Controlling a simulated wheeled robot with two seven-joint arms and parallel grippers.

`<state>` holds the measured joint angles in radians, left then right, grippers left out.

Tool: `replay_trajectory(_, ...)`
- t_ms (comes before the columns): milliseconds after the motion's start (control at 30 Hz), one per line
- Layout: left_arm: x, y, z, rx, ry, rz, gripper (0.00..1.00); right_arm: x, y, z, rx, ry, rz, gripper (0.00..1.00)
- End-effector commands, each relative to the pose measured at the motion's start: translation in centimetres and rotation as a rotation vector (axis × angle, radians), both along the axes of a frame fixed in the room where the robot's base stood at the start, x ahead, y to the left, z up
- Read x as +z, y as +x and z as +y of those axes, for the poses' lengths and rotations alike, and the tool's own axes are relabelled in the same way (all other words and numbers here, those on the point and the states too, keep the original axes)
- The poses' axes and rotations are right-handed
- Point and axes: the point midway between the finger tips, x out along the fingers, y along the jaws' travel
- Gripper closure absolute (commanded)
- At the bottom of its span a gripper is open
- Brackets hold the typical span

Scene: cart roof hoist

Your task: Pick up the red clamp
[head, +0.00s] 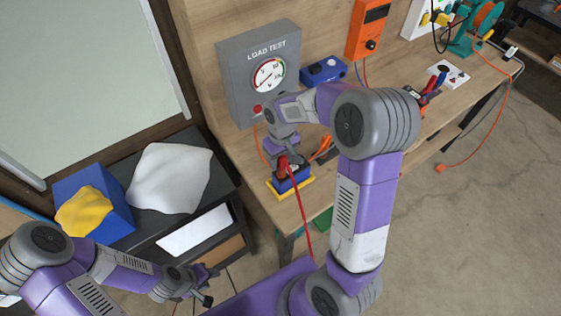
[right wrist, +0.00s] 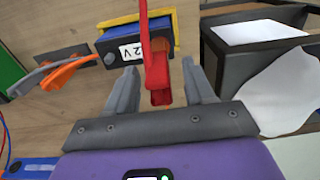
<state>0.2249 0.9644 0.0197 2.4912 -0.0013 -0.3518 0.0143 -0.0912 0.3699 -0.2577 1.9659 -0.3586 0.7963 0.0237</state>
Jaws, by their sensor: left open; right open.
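The red clamp (head: 283,166) is at the blue battery (head: 293,180) on the bench's near corner, with a red cable hanging from it. In the right wrist view the red clamp (right wrist: 156,72) reaches between the two fingers of my right gripper (right wrist: 159,68). The fingers are open, one on each side of it, with gaps showing. The battery (right wrist: 121,47) carries a white label and sits in a yellow tray (right wrist: 164,16). My right gripper (head: 281,152) is just above the battery in the head view, its fingers partly hidden. My left gripper (head: 204,287) is open and empty, low and away from the bench.
Orange clamps (right wrist: 68,74) lie beside the battery. A grey load test box (head: 258,75) and a blue device (head: 324,70) stand behind on the bench. To the left, a dark cabinet (head: 222,185) bears a white cloth (head: 170,178) and a blue box (head: 110,205).

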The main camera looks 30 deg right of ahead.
Motion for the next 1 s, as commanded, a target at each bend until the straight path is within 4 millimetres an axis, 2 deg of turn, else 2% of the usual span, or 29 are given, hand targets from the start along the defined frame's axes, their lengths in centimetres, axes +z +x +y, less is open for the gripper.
replay_trajectory(100, 0.1, 0.0, 0.0, 0.0, 0.0, -0.001, 0.57, -2.1, 0.0, -0.1, 0.0, 0.0, 0.005, 0.47)
replay_trajectory(200, 0.0, 0.0, 0.0, 0.0, 0.0, -0.001, 0.57, -3.1, 0.0, -0.1, 0.0, 0.0, 0.003, 0.47)
replay_trajectory(500, 0.0, 0.0, 0.0, 0.0, 0.0, -0.001, 0.57, -3.5, 0.1, -0.1, 0.0, 0.0, 0.001, 0.48)
replay_trajectory(833, 0.0, 0.0, 0.0, 0.0, 0.0, -0.001, 0.57, -3.5, 0.1, -0.1, 0.0, 0.0, 0.0, 0.99)
replay_trajectory(1000, 0.0, 0.0, 0.0, 0.0, 0.0, -0.001, 0.57, -3.5, 0.1, -0.1, 0.0, 0.0, 0.0, 1.0)
